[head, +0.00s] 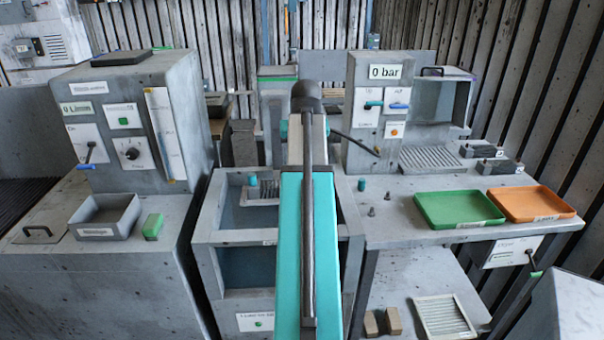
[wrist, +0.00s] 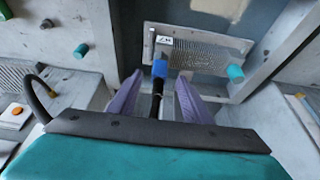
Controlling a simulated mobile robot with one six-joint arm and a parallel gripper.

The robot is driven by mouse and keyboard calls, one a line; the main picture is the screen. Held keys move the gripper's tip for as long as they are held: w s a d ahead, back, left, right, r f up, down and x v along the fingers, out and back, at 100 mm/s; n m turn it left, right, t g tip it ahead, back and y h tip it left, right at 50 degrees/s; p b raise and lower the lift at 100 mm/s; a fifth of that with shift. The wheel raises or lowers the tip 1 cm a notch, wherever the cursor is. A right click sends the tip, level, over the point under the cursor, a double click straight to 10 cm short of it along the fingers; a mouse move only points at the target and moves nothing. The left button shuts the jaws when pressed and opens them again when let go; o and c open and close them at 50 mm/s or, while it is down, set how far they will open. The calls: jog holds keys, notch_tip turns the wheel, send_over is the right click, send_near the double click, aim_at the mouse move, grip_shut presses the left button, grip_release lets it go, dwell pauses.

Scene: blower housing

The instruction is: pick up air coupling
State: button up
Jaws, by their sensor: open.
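In the wrist view a part with a blue end (wrist: 159,69) and a black stem, which looks like the air coupling, shows between the two purple fingers. My gripper (wrist: 161,77) is open, with a finger on each side of this part and a visible gap at both sides. I cannot tell whether the fingers reach down level with it. Its lower end is hidden behind the wrist's dark edge. In the head view my arm hides both the gripper and this part.
A ribbed plate (wrist: 205,48) with a teal cylinder (wrist: 235,72) lies beyond the fingers, inside the walled basin (head: 230,237). Another teal cylinder (head: 362,184) stands on the right bench. A black hose (head: 356,143) sticks out there. Green (head: 450,222) and orange trays (head: 545,216) stand farther right.

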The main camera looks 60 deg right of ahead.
jog(key=shift+f, duration=0.1)
dwell(0.3)
jog(key=shift+p+x, duration=0.65)
jog(key=shift+x, duration=1.85)
jog(key=shift+d, duration=0.15)
grip_shut()
jog(key=shift+d+r+b, duration=0.1)
jog(key=shift+r+b, duration=0.4)
jog(key=shift+r, duration=1.35)
jog(key=shift+s+a, duration=0.3)
jog(key=shift+a, duration=0.15)
jog(key=s+a+r+b, duration=0.1)
jog(key=s+a+b, duration=0.2)
jog(key=s+a, duration=0.5)
jog(key=shift+s+a+b, duration=0.3)
jog(key=shift+a, duration=1.85)
